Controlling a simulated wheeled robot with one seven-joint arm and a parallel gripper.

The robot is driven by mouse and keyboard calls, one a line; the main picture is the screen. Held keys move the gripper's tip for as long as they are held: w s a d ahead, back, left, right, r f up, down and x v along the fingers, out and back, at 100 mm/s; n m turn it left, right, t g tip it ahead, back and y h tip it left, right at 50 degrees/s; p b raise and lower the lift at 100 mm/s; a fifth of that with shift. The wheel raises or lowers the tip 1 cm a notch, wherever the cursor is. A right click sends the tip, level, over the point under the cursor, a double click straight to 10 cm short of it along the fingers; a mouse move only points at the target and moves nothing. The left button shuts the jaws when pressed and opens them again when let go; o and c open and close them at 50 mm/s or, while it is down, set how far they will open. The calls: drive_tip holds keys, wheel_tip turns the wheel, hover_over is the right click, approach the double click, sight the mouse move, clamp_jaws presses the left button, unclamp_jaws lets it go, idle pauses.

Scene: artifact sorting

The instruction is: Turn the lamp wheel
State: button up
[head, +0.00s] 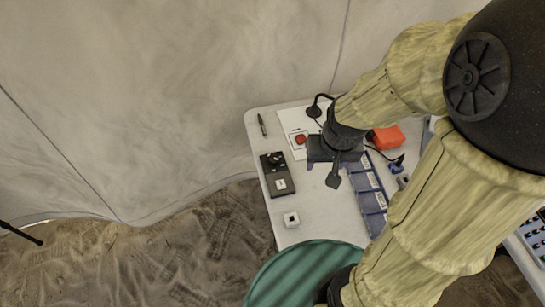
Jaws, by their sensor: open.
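A dark box (266,176) lies on the left part of the white table. A round black knob (276,159), which looks like a wheel, sits at its far end, and a small white square (281,184) sits at its near end. A small black lamp-like thing (314,111) with a cable stands at the back of the table; I cannot tell for sure if it is the lamp. My gripper (333,180) is open above the table, to the right of the dark box and apart from it. The arm hides part of the table behind it.
A white panel with a red button (300,140) lies behind the dark box. A pen (262,125) and a white cube (291,219) lie near the left edge. Blue labelled bins (372,203) and a red-orange block (388,138) are at right. A green round thing (300,275) stands in front.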

drive_tip(key=w+a+f+m+g+b, duration=0.1)
drive_tip(key=w+a+f+m, duration=0.15)
drive_tip(key=w, duration=0.45)
drive_tip(key=w+a+f+m+g, duration=0.1)
drive_tip(key=w+a+f, duration=0.15)
drive_tip(key=w, duration=0.55)
drive_tip(key=m, duration=0.3)
hover_over(274, 158)
drive_tip(key=f, duration=0.1)
drive_tip(key=f+b, duration=0.1)
drive_tip(key=f, duration=0.1)
drive_tip(key=shift+s+a+f+g, duration=0.15)
drive_tip(key=shift+a+f+g, duration=0.05)
drive_tip(key=shift+f+g, duration=0.1)
drive_tip(key=shift+f, duration=0.1)
wheel_tip(274, 158, down, 17)
drive_tip(key=shift+d+f+p, duration=0.1)
drive_tip(key=shift+f+p, duration=0.05)
drive_tip(key=shift+p, duration=0.85)
drive_tip(key=c, duration=1)
